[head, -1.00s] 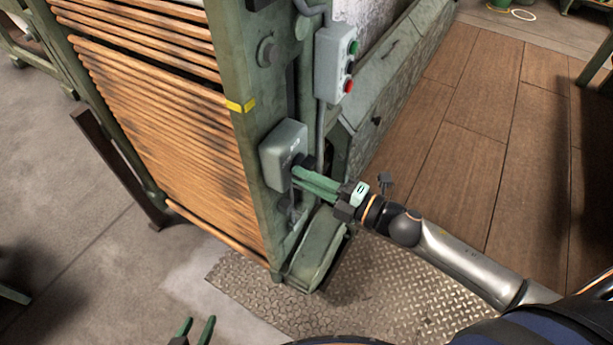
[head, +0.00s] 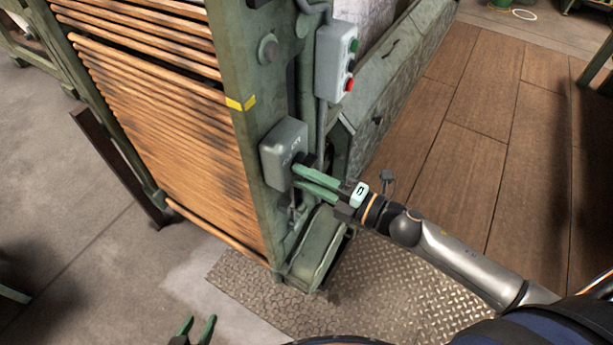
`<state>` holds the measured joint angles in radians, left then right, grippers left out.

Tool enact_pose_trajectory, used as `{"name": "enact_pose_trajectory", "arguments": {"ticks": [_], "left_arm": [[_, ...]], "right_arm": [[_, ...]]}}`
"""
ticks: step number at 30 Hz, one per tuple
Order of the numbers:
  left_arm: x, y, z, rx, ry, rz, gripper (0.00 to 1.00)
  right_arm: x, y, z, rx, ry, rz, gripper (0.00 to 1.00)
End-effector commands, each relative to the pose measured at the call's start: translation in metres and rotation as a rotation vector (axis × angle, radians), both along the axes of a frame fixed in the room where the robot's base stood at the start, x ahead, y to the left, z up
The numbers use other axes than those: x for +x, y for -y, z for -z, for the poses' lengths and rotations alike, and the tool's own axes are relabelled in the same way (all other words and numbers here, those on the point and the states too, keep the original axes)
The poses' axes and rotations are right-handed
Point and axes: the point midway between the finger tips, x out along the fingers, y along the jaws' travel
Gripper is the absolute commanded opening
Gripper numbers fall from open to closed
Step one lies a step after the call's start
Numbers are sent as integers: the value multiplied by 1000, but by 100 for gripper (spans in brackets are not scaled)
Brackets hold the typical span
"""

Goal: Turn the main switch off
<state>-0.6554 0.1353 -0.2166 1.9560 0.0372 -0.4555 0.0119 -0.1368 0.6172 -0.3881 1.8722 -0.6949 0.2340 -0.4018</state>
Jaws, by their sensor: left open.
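A grey-green switch box (head: 284,152) is mounted on the green machine post, with dark marks on its right face. A dark switch part (head: 305,161) shows at the box's lower right side; its exact position is unclear. My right gripper (head: 297,176) reaches in from the right, its two green fingers at this part, with a narrow gap between them. The fingertips hide part of the switch, and I cannot tell whether they grip it. My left gripper (head: 194,328) is at the bottom edge, open and empty, well away from the box.
A grey push-button box (head: 336,62) with green, black and red buttons hangs above my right gripper. A rack of wooden slats (head: 165,130) fills the machine's left side. A metal tread plate (head: 250,295) lies below. Open floor (head: 80,250) is at left.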

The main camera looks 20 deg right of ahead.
Motion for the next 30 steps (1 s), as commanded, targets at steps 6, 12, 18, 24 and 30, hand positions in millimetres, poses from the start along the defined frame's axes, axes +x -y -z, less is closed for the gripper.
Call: {"name": "enact_pose_trajectory", "arguments": {"ticks": [6,12,18,24,30], "left_arm": [[-1,0,0,1,-1,1,50],[-1,0,1,1,-1,1,50],[-1,0,5,1,-4,2,50],[-2,1,8,0,-11,5,50],[2,4,5,-4,-2,10,50]], "right_arm": [[0,0,0,2,-1,-1,46],[-3,2,0,2,-2,-1,46],[-20,16,2,2,-4,-1,46],[-46,38,2,2,-6,-1,46],[-70,58,2,3,-5,0,46]]}}
